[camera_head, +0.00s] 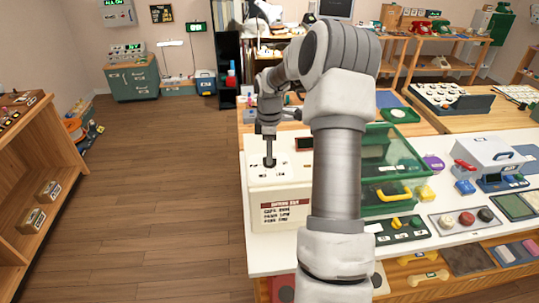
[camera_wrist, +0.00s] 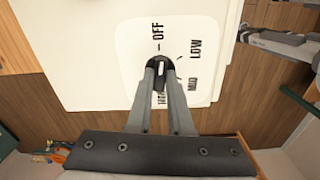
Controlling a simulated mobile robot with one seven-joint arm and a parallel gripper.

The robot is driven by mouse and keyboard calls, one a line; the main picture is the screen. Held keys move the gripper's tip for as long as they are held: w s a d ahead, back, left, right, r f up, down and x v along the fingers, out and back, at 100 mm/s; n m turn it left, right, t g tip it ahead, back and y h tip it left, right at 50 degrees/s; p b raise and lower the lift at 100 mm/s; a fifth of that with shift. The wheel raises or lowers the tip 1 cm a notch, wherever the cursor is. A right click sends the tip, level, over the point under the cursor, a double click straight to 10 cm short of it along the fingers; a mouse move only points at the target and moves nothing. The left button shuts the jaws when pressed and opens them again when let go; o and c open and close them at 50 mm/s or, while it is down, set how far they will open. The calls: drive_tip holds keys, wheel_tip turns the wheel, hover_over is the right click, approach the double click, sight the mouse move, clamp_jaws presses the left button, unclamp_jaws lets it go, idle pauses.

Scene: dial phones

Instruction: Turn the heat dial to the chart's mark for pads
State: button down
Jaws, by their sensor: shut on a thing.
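The heat dial (camera_wrist: 160,63) is a small black knob with a white line, on a white face plate (camera_wrist: 137,40). OFF, LOW and MID are printed around it; a further label, apparently HIGH, is partly behind a finger. The white line runs roughly up the wrist view, toward the OFF tick. My gripper (camera_wrist: 161,75) is shut on the dial, one finger on each side. In the head view my gripper (camera_head: 269,161) points down onto the top of the white box (camera_head: 256,188). The chart (camera_head: 286,213) is on the box's front; its small lines are hard to read.
The box stands at the left end of a white counter (camera_head: 430,235). A green clear-walled case (camera_head: 390,150) stands to the right, beyond my arm. A switch panel (camera_head: 400,230) and a button panel (camera_head: 466,219) lie further right. Open floor (camera_head: 165,200) lies left.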

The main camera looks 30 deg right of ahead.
drive_tip(key=m+b, duration=0.1)
drive_tip(key=m, duration=0.5)
drive_tip(key=m+b, duration=0.1)
drive_tip(key=m, duration=0.4)
drive_tip(key=shift+m, duration=0.4)
drive_tip(key=m, duration=0.5)
drive_tip(key=shift+b, duration=0.3)
drive_tip(key=m, duration=0.5)
drive_tip(key=shift+m, duration=0.3)
drive_tip(key=c, duration=0.8)
unclamp_jaws()
wheel_tip(320, 180, up, 18)
drive_tip(key=shift+f, duration=0.25)
